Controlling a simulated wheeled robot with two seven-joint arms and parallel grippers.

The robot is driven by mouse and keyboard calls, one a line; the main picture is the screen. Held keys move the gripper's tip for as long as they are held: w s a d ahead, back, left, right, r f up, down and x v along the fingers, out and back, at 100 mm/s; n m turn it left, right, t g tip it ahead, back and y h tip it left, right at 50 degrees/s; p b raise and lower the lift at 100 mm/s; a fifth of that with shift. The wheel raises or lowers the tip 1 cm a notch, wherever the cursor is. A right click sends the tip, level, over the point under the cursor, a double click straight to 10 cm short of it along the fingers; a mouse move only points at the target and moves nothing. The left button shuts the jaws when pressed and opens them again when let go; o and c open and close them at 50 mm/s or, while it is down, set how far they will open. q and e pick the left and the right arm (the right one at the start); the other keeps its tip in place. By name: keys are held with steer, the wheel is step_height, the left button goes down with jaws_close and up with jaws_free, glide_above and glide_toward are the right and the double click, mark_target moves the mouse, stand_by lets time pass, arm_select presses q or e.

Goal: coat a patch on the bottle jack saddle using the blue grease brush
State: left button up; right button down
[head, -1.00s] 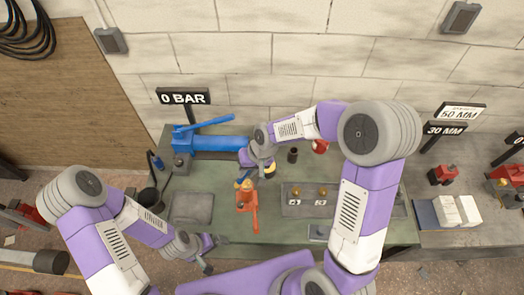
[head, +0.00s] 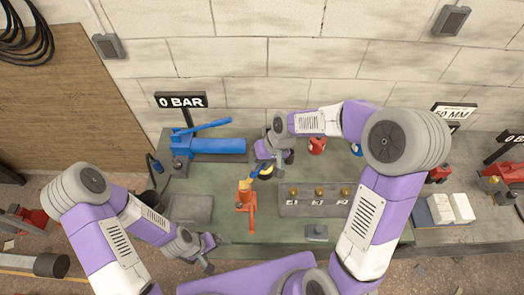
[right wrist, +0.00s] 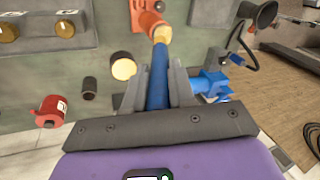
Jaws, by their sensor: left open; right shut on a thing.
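The orange bottle jack (head: 246,199) stands on the green bench mat in the head view. Its upper end also shows at the top of the right wrist view (right wrist: 148,18). My right gripper (right wrist: 157,80) is shut on the blue handle of the grease brush (right wrist: 158,62). The pale yellow brush tip (right wrist: 162,34) points at the jack and overlaps its saddle end in the picture; I cannot tell whether they touch. No coated patch can be made out. My left gripper (head: 215,254) is open and empty, low at the bench's front left.
A round yellow-topped tin (right wrist: 123,69) and a dark cup (right wrist: 89,88) stand beside the brush. A grey panel with brass knobs (head: 313,207) lies right of the jack. A blue pump (head: 215,146) sits behind left. A red can (head: 317,146) stands at the back.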

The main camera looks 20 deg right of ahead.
steer(key=shift+r+p, duration=1.5)
steer(key=shift+r, duration=0.8)
steer(key=shift+f, duration=0.1)
steer(key=shift+w+f+b, duration=0.3)
steer(key=shift+f+b, duration=0.2)
